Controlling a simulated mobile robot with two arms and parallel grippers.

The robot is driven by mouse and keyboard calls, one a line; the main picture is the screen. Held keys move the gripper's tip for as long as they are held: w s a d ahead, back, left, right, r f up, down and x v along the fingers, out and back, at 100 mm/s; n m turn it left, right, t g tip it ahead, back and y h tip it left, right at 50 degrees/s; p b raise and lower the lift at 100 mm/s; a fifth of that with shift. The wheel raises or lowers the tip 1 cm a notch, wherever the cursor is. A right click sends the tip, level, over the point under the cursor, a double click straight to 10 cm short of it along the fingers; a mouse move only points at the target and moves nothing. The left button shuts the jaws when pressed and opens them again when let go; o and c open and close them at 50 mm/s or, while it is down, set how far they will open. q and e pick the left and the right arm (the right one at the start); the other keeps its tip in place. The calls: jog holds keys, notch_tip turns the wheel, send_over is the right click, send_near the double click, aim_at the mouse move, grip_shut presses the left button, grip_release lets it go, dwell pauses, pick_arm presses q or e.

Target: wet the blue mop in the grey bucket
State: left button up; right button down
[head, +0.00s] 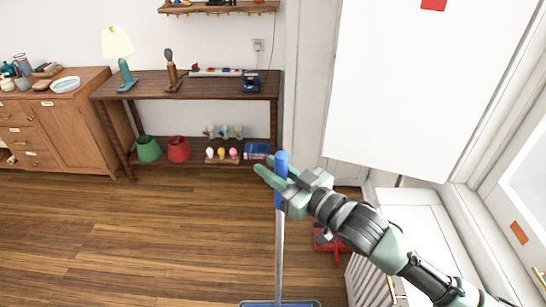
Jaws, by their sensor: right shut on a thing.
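The mop stands near the lower middle of the head view. It has a blue grip (281,160) at the top, a thin pale shaft and a blue flat head (280,303) cut off by the bottom edge. The shaft looks close to upright. My right gripper (272,174) comes in from the lower right and is shut on the mop's blue grip. My left gripper is out of view. I see no grey bucket in this view.
A dark wooden console table (190,86) stands at the back wall, with a green pot (148,149) and a red pot (179,149) on its lower shelf. A wooden cabinet (80,130) is at left. A white cabinet (410,225) is at right. Wooden floor (130,235) is clear at left.

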jog(key=shift+s+d+r, duration=0.1)
jog(key=shift+d, duration=0.75)
jog(key=f+b, duration=0.9)
jog(key=shift+a+f+b, duration=0.2)
jog(key=shift+f+b, duration=0.15)
jog(key=shift+b, duration=0.05)
notch_tip(320, 180, down, 7)
jog(key=b, duration=0.3)
jog(key=shift+r+b, duration=0.1)
jog(key=shift+b, duration=0.3)
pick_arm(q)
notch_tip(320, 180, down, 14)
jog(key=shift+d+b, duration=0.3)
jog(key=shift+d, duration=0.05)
pick_arm(e)
jog(key=shift+f, duration=0.6)
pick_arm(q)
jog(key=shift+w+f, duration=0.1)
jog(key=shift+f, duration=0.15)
pick_arm(e)
jog(key=shift+f, duration=0.75)
